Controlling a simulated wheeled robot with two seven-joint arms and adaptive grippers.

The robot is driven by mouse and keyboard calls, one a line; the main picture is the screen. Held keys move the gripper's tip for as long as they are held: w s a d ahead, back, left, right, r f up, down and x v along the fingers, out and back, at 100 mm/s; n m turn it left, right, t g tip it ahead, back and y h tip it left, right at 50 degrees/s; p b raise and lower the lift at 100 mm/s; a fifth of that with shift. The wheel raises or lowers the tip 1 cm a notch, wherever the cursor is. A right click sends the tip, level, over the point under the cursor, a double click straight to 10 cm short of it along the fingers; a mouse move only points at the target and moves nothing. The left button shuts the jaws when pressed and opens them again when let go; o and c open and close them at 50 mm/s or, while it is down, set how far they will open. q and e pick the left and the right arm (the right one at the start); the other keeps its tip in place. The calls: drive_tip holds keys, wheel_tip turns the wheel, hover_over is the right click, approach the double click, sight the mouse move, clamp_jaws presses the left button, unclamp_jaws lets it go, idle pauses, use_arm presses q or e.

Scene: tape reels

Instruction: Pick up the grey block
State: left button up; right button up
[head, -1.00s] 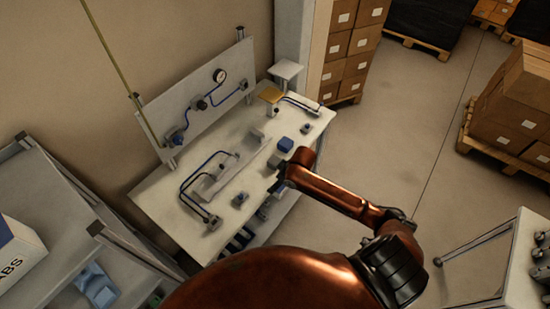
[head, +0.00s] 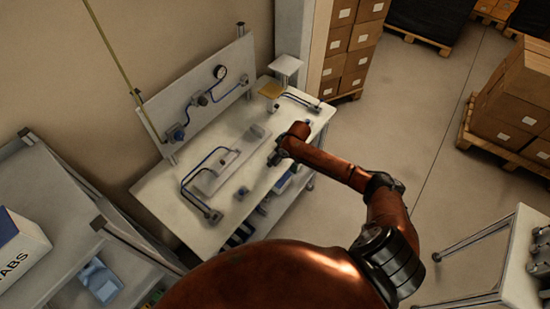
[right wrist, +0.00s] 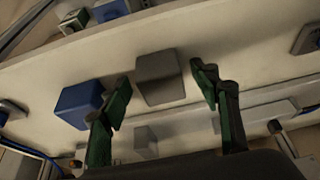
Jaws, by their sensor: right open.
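In the right wrist view a grey block (right wrist: 160,78) sits on the white bench top. My right gripper (right wrist: 160,76) is open, with one green-and-dark finger to each side of the block in that view; I cannot tell how far above it they are. A blue block (right wrist: 80,103) sits close by, left of the left finger. In the head view my right gripper (head: 276,155) is over the bench, and the arm and gripper hide the grey block. My left gripper is not in view.
The white bench (head: 165,208) carries a pale raised plate (head: 218,176) with a smaller grey piece on it (right wrist: 146,143), and blue tubing with fittings. An upright panel with a gauge (head: 220,72) stands at the back. Shelves (head: 60,210) are at left; boxes on pallets stand right.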

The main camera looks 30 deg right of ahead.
drive_tip(key=shift+w+a+f, duration=0.1)
drive_tip(key=shift+w+f, duration=0.05)
drive_tip(key=shift+f, duration=0.25)
drive_tip(key=shift+c, duration=0.3)
drive_tip(key=c, duration=1.3)
